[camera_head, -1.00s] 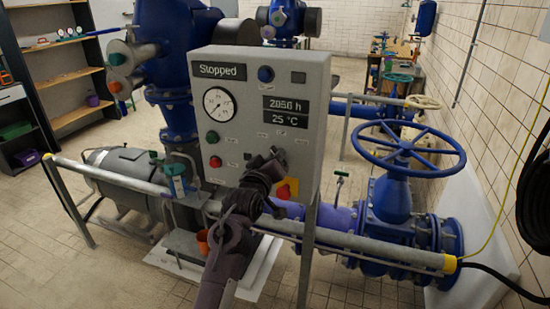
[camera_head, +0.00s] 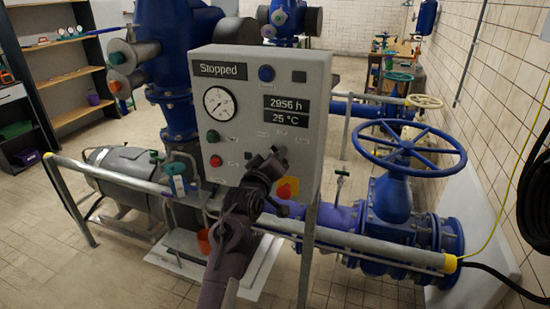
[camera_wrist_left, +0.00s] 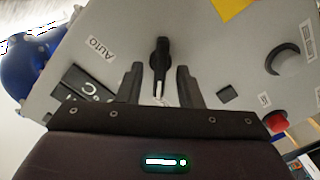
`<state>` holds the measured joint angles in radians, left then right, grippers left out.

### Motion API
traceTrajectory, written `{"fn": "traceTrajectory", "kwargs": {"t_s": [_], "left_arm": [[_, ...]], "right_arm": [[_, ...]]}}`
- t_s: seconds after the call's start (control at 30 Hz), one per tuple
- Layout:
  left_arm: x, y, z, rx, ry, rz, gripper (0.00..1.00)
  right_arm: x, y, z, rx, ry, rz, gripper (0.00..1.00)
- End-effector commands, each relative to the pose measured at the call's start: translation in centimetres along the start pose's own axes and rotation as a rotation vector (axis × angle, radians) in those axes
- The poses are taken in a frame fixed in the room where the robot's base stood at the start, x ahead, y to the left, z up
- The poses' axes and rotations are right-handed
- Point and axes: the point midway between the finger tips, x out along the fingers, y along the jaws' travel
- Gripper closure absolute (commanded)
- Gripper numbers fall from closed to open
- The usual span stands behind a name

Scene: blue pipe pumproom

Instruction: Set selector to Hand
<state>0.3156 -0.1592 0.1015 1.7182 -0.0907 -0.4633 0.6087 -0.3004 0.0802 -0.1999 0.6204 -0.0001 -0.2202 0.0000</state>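The grey control panel (camera_head: 240,100) stands in the middle of the head view, its display reading "Stopped". The black selector knob (camera_wrist_left: 161,62) shows in the left wrist view, with a white line on its end nearest the gripper. An AUTO label (camera_wrist_left: 100,47) lies left of it; I cannot read a Hand label. My left gripper (camera_wrist_left: 160,84) is open, with one finger on each side of the knob's near end and gaps visible. In the head view my left gripper (camera_head: 270,163) is at the panel's lower right and largely covers the selector. My right gripper is not in view.
A red button (camera_head: 216,160) and green button (camera_head: 213,136) sit left on the panel. A red-and-yellow switch (camera_head: 287,189) is just below right of the gripper. A grey rail (camera_head: 350,240) crosses in front; a blue handwheel (camera_head: 408,148) stands right.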

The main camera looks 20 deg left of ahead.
Motion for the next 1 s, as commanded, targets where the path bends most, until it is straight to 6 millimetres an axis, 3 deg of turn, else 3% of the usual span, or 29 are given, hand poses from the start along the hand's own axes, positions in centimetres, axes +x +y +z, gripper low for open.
{"fn": "traceTrajectory", "kwargs": {"t_s": [0.27, 0.7, 1.0], "left_arm": [[-0.9, -0.2, 0.2, 0.000, 0.000, -0.001, 0.67], [-7.1, -0.2, 0.2, 0.000, -0.001, -0.001, 0.67], [-7.8, 0.0, 0.0, 0.000, -0.001, 0.000, 0.67]], "right_arm": [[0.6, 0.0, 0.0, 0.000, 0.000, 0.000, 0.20], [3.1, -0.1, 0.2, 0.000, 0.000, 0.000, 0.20], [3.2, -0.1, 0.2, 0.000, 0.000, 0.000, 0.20]]}}
